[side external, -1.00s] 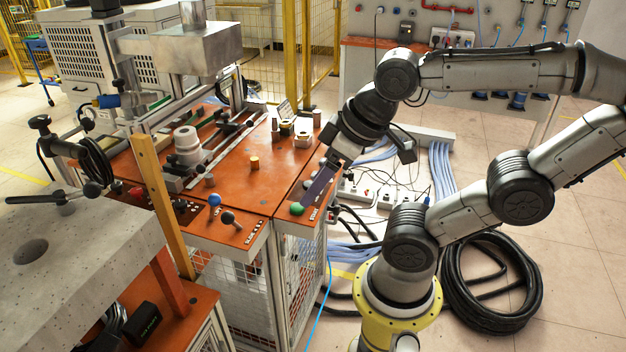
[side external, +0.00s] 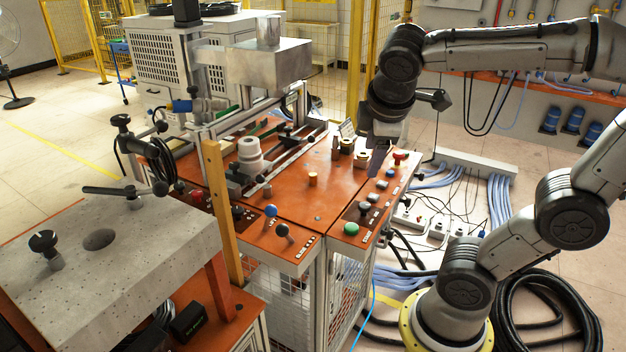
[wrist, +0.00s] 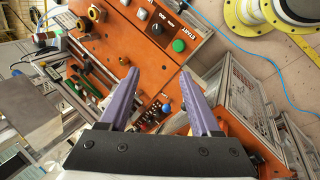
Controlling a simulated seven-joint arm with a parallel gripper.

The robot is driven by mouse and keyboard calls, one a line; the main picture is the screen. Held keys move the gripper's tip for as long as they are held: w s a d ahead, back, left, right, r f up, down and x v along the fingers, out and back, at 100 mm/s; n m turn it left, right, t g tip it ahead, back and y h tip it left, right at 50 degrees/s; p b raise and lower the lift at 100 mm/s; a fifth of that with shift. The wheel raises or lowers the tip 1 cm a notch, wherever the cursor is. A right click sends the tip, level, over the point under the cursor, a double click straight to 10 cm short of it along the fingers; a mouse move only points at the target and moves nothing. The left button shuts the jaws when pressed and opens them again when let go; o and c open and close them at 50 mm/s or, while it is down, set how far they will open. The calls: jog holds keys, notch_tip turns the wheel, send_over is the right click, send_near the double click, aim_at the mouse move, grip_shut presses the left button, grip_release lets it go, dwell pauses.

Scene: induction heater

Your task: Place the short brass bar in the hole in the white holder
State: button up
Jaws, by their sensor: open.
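A short brass bar (side external: 313,179) stands upright on the orange table top in the side view. In the wrist view a small brass piece (wrist: 124,60) shows left of the fingers and seems to be the same bar. A white stepped cylinder (side external: 250,158) stands left of the bar, among the rails; it looks like the white holder, but its hole is not clear. My gripper (wrist: 159,72) is open, with nothing between its purple fingers. In the side view its fingers (side external: 378,161) are above the table's right part, right of and apart from the bar.
Several small brass and dark fittings (side external: 347,145) stand at the table's back right, close to my fingers. A red button (side external: 400,157) and a green button (side external: 351,229) line the right edge. A wooden post (side external: 222,210) rises at the left front.

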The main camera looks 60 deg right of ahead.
jog(key=w+d+n+g+h, duration=0.3)
jog(key=w+d, duration=0.2)
jog(key=w, duration=0.3)
jog(key=n+g+h, duration=0.2)
jog(key=n+h, duration=0.3)
send_over(310, 176)
jog(key=a, duration=0.5)
notch_tip(310, 176, down, 10)
jog(key=shift+n+g+h, duration=0.3)
jog(key=shift+n+g, duration=0.2)
jog(key=shift+n, duration=0.3)
jog(key=f, duration=0.2)
jog(key=w+f, duration=0.1)
jog(key=f, duration=0.5)
jog(key=shift+w+a+f, duration=0.15)
jog(key=shift+w+f, duration=0.05)
jog(key=shift+x, duration=3.7)
grip_shut()
